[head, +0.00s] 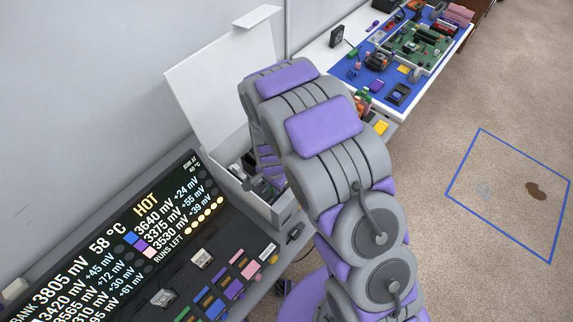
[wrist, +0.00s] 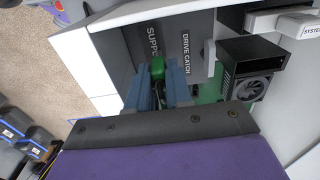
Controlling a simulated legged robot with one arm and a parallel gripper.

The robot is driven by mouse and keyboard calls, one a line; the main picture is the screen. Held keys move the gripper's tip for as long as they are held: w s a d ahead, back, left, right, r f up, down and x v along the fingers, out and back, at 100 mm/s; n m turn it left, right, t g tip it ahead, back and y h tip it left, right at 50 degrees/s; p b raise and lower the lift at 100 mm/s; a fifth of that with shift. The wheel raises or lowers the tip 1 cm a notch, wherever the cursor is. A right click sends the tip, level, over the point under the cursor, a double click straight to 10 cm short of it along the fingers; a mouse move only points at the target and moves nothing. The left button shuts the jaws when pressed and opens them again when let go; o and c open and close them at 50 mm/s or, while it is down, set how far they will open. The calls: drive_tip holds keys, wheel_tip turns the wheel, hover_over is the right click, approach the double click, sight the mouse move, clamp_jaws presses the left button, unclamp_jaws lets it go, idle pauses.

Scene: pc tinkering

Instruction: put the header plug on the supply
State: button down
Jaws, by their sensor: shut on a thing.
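My gripper (wrist: 158,84) reaches into an open white case, its two blue fingers closed around a small green piece, which looks like the header plug (wrist: 157,67). A dark cable seems to hang below the green piece between the fingers. Just beyond it, the grey inner face carries a label (wrist: 153,40) starting "SUPP", its end hidden by the green piece. I cannot tell whether the plug touches anything there. No socket of the supply shows clearly. In the head view my arm hides the gripper and plug.
A black box with a round fan (wrist: 256,84) stands right of the fingers. A "DRIVE CATCH" label (wrist: 186,54) is beside the supply label. The white case (head: 273,212) has its lid (head: 225,75) raised. A dark display panel (head: 110,240) is at left; a blue mat (head: 352,72) lies beyond.

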drive_tip(key=shift+f, duration=0.3)
idle(0.5)
drive_tip(key=c, duration=1.4)
unclamp_jaws()
drive_tip(key=shift+o, duration=0.5)
drive_tip(key=o, duration=0.5)
drive_tip(key=shift+r+p, duration=1.45)
drive_tip(key=shift+r, duration=2.55)
drive_tip(key=shift+d+r, duration=0.1)
